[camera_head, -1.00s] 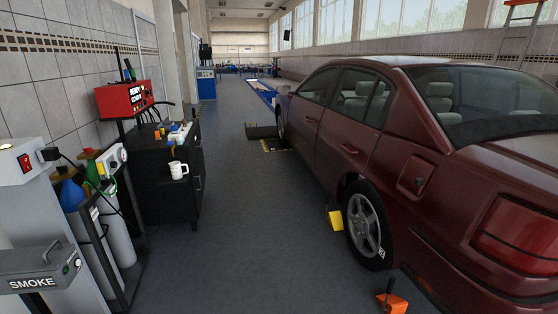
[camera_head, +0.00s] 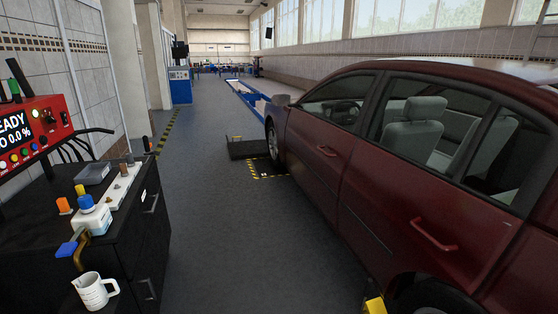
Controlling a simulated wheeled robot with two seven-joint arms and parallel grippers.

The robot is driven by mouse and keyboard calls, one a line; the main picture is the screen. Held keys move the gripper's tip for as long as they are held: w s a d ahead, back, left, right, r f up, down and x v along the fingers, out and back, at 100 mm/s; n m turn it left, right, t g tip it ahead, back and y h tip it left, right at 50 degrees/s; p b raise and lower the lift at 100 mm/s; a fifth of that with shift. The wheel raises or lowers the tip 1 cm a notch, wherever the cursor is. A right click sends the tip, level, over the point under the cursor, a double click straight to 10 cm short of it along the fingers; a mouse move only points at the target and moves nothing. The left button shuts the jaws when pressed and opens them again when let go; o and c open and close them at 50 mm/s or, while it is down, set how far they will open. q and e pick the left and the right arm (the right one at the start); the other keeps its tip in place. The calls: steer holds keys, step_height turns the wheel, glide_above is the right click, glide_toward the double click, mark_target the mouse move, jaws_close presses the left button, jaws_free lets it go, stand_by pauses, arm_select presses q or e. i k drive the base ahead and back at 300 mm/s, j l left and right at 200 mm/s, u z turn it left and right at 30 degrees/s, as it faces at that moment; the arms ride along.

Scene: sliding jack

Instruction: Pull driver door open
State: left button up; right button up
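A dark red car (camera_head: 375,215) stands along the right side of the head view, its front pointing away from me. The driver door (camera_head: 312,142) is the front door on the car's left side, and it looks shut. Its handle (camera_head: 327,151) is a red bar below the window. The rear door, with its own handle (camera_head: 433,235), is nearer to me and also looks shut. Neither of my grippers shows in the view.
A black cabinet (camera_head: 125,240) with tools and a white jug (camera_head: 95,290) stands close on the left. A yellow wheel chock (camera_head: 375,305) sits by the rear wheel (camera_head: 440,298). A dark ramp-like block (camera_head: 248,148) lies near the front wheel. The grey floor (camera_head: 225,220) between is clear.

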mark_target(319, 149)
steer(key=i+z, duration=0.35)
steer(key=i, duration=1.85)
steer(key=j, duration=0.1)
